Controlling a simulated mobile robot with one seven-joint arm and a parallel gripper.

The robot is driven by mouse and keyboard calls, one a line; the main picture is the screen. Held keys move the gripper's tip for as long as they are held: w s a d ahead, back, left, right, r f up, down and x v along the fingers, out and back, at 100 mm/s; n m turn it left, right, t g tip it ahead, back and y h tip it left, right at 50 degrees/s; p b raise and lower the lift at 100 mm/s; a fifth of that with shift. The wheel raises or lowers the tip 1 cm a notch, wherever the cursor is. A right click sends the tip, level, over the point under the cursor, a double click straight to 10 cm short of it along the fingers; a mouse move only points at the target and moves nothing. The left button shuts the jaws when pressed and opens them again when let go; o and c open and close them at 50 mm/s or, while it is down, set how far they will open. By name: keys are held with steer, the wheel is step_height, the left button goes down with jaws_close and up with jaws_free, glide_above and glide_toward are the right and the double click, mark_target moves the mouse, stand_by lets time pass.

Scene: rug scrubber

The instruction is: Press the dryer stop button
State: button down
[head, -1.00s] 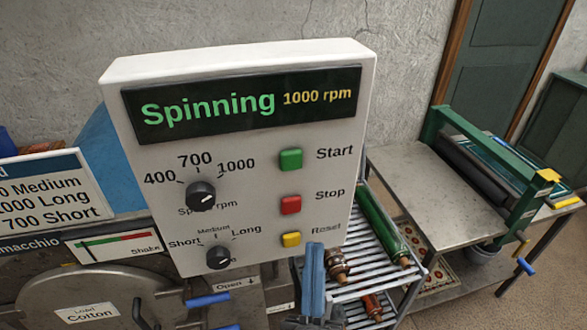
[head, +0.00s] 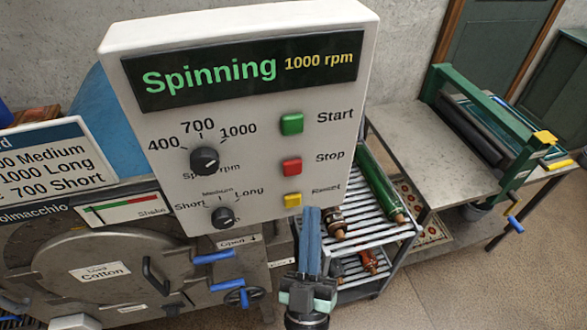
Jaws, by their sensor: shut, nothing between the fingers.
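The red Stop button (head: 292,167) sits on the right side of the white control panel (head: 160,190), between the green Start button (head: 291,124) above and the yellow Reset button (head: 293,200) below. The panel display (head: 245,72) reads "Spinning 1000 rpm". My gripper (head: 311,212) is shut and empty, its blue fingers pointing up. Its tips show just below and right of the Reset button and below the Stop button. How far the tips are from the panel face I cannot tell.
Two black knobs (head: 205,160) are on the panel's left. Below are a round "Cotton" door (head: 110,275) and blue-handled levers (head: 213,257). A slatted rack (head: 385,210) with rollers stands right of the panel, and a steel table (head: 400,150) with a green-framed roller press stands beyond.

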mark_target(298, 164)
steer(key=w+a+b, duration=0.2)
steer(key=w, duration=0.4)
steer(key=shift+b, duration=0.4)
stand_by(1.7)
steer(key=shift+w+a+b, duration=0.15)
steer(key=shift+w+b, duration=0.2)
steer(key=shift+w, duration=0.05)
steer(key=shift+w+a+b, duration=0.15)
steer(key=shift+w+b, duration=0.25)
steer(key=shift+b, duration=0.05)
stand_by(0.5)
stand_by(0.4)
steer(key=shift+s+d, duration=0.3)
steer(key=shift+s, duration=0.5)
